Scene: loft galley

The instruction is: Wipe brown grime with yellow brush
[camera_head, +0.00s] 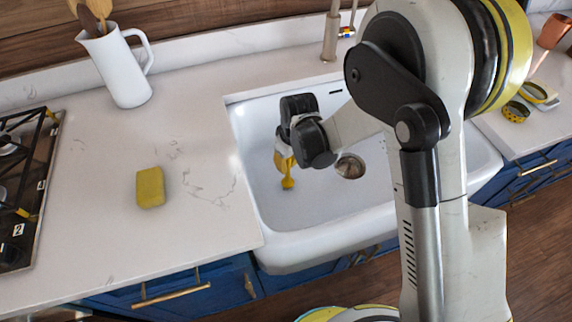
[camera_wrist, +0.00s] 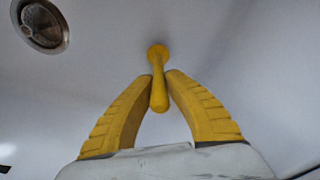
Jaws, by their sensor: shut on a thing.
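The yellow brush (camera_head: 288,184) is in the white sink (camera_head: 262,225), with its round end pointing down toward the basin floor. In the wrist view the brush (camera_wrist: 158,92) stands between my two yellow fingers, and its far end is at or close to the basin surface; I cannot tell if it touches. My gripper (camera_wrist: 159,77) is shut on the brush's handle. In the head view my gripper (camera_head: 286,165) is over the left half of the basin, left of the drain. I cannot make out any brown grime in either view.
The metal drain (camera_head: 350,166) also shows in the wrist view (camera_wrist: 41,24). A yellow sponge (camera_head: 150,187) lies on the left counter, with a white utensil pitcher (camera_head: 117,68) behind it. A stove (camera_head: 28,180) is far left. A faucet (camera_head: 332,35) stands behind the sink.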

